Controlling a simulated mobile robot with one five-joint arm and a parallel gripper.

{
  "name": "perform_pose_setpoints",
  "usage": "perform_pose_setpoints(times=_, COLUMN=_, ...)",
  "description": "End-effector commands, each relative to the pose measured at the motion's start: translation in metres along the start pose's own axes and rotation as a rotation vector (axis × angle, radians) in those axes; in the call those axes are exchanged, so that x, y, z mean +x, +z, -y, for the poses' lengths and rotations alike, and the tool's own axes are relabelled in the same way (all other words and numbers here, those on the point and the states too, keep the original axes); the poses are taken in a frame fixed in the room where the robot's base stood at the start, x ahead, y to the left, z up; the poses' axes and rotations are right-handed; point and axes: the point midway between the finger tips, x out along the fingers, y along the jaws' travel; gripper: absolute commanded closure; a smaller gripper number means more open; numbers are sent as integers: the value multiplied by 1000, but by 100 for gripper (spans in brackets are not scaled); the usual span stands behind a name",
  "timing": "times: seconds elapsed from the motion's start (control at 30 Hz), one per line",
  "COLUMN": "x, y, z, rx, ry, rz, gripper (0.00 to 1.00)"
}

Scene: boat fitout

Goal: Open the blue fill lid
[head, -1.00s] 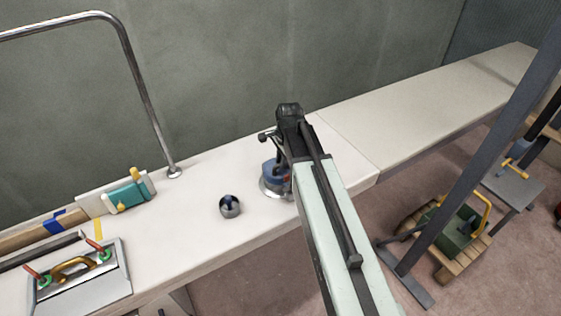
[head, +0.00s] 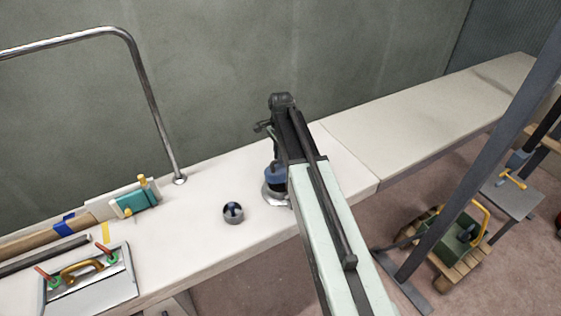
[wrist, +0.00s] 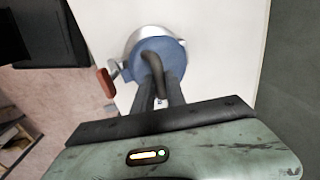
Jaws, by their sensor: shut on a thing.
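The blue fill lid (head: 275,176) sits over a round chrome fitting (head: 273,198) on the white bench. More of the chrome shows below it now, and the lid looks a little raised or tilted; how far is hard to tell. In the wrist view the blue lid (wrist: 139,66) has a dark curved handle (wrist: 152,58) and a red tab (wrist: 105,82) at its left side. My gripper (wrist: 160,80) is shut on the dark handle. In the head view my arm hides the lid's right side.
A teal block (head: 135,201) and a steel plate with a yellow handle (head: 92,285) lie left. The bench to the right (head: 430,120) is clear.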

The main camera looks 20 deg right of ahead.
Motion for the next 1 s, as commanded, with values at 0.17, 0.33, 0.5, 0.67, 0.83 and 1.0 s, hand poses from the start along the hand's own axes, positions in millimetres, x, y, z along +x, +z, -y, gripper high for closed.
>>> perform_pose_setpoints(times=0.17, x=-8, y=-3, z=29, rx=3, ry=-6, rz=0, gripper=100)
perform_pose_setpoints(times=0.33, x=-9, y=-5, z=52, rx=4, ry=-7, rz=2, gripper=100)
perform_pose_setpoints(times=0.5, x=-7, y=-5, z=75, rx=4, ry=-6, rz=2, gripper=100)
perform_pose_setpoints(times=0.67, x=-1, y=-6, z=97, rx=6, ry=-6, rz=2, gripper=100)
perform_pose_setpoints(times=0.83, x=8, y=-7, z=118, rx=7, ry=-6, rz=2, gripper=100)
perform_pose_setpoints(times=1.0, x=21, y=-7, z=138, rx=7, ry=-6, rz=2, gripper=100)
